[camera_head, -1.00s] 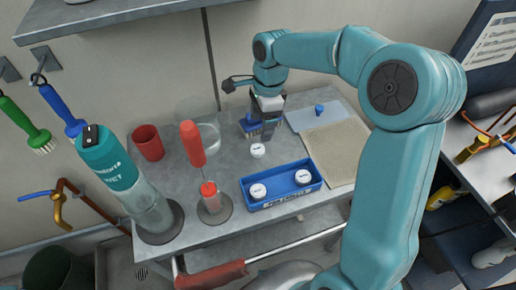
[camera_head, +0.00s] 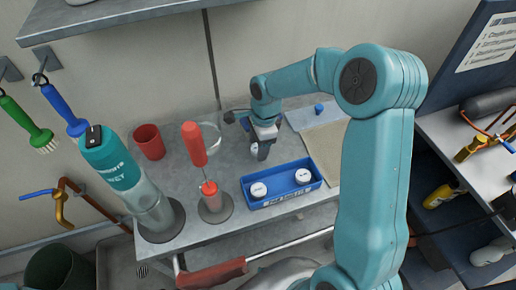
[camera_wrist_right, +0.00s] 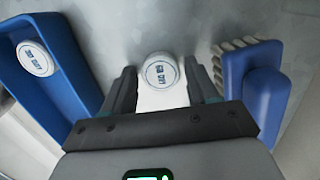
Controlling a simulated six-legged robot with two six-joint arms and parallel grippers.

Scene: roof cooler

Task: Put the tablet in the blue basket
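A white round tablet (camera_wrist_right: 163,72) with dark lettering lies on the grey table, seen between and just beyond the fingertips in the right wrist view. In the head view it is hidden behind my right gripper (camera_head: 262,152). My right gripper, also in the wrist view (camera_wrist_right: 162,82), points down at the table with its fingers apart and nothing clamped. The blue basket (camera_head: 282,194) stands nearer the front and holds two white tablets (camera_head: 258,189) (camera_head: 303,176). The basket also shows at the left of the wrist view (camera_wrist_right: 55,85). My left gripper is not in view.
A blue brush (camera_wrist_right: 258,85) with pale bristles lies right beside the gripper in the wrist view. A tan mat (camera_head: 327,148) lies right.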

